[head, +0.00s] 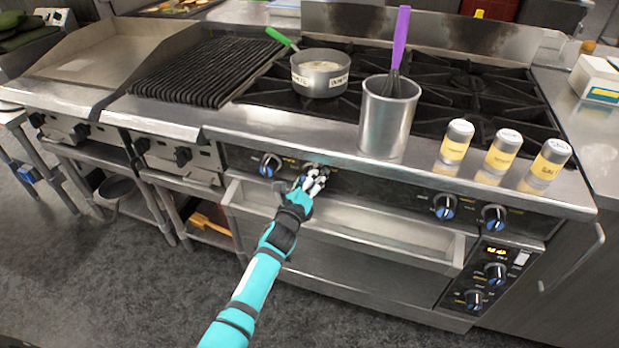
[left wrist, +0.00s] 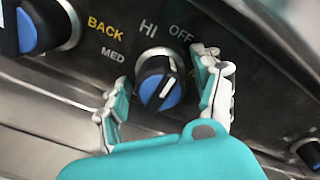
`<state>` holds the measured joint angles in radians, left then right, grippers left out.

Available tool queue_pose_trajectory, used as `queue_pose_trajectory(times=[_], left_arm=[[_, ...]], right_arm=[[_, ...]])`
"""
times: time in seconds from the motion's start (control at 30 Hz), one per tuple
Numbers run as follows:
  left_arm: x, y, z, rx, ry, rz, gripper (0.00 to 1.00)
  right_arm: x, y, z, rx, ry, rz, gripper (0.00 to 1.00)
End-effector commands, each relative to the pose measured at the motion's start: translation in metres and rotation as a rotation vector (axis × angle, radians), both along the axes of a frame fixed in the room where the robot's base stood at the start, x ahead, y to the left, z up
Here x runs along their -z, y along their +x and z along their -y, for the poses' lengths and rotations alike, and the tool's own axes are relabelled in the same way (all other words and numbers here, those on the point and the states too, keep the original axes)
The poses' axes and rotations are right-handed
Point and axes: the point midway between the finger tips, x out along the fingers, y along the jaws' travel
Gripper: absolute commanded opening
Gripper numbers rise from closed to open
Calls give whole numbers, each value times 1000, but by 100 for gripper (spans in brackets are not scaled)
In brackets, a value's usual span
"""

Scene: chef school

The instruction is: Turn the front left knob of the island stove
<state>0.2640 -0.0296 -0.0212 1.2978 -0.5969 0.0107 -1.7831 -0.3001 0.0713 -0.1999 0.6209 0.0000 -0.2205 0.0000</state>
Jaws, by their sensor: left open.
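The stove (head: 400,183) has a dark front panel with knobs. My left gripper (head: 315,180) is open at the left part of that panel. In the left wrist view, a black and blue knob (left wrist: 160,84) with a white pointer line sits between the two open fingers of my left gripper (left wrist: 163,70). "HI", "OFF" and "MED" are printed around it. Its pointer leans up to the right. In the head view the fingers mostly hide this knob. Another blue-faced knob (head: 270,165) is just left of the gripper; it also shows in the left wrist view (left wrist: 40,27). My right gripper is not in view.
A drawer-like tray (head: 350,228) juts out below the panel. A metal pot (head: 320,78), a utensil canister (head: 387,120) and several yellow-labelled shakers (head: 502,150) stand on the stove top. More knobs (head: 445,206) are on the right.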

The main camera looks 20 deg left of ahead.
Motion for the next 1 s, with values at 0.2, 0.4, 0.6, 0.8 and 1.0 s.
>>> queue_pose_trajectory(times=[0.2, 0.4, 0.6, 0.8, 1.0], left_arm=[[0, 0, 0, 0, 0, 0, 63], [0, 0, 0, -1, -1, -1, 37], [0, 0, 0, -1, 0, -1, 11], [0, 0, 0, -1, -13, -1, 11], [1, 0, 0, -1, -84, -4, 11]], right_arm=[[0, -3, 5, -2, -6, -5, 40], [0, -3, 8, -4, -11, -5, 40], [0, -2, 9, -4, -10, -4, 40], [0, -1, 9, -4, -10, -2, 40], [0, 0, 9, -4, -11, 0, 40]])
